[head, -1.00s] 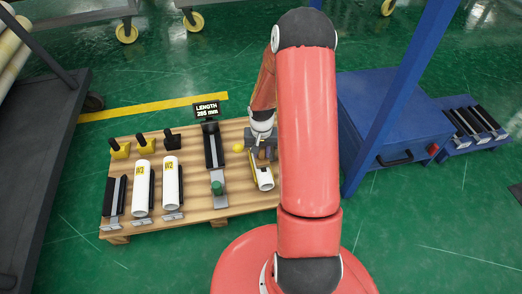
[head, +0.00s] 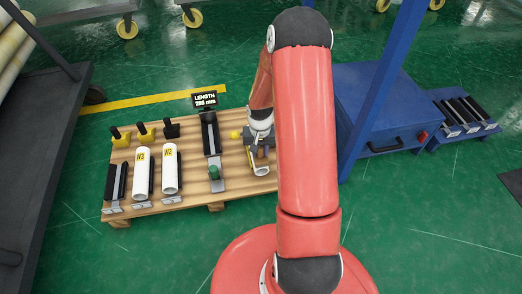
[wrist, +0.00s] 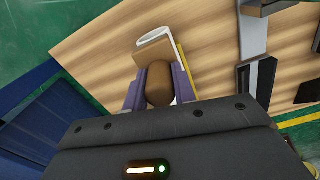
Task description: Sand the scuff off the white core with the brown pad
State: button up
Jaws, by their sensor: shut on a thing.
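My gripper (head: 261,138) is low over the right part of the wooden pallet. In the wrist view its purple fingers (wrist: 158,88) are shut on the rounded brown grip of the brown pad (wrist: 158,82). A tan block-like part shows just beyond the grip. A white core (head: 261,171) lies under and in front of my gripper, mostly hidden by it. In the wrist view a white and yellow edge (wrist: 184,68) shows beside the pad. I cannot tell whether the pad touches the core, and the scuff is not visible.
A length gauge (head: 210,135) with a green knob and a display reading about 285 mm is between. A blue cabinet (head: 375,105) and post are at right.

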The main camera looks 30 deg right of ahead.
jog(key=shift+w+r+p, duration=0.15)
jog(key=shift+r+p, duration=1.95)
jog(key=shift+r, duration=1.8)
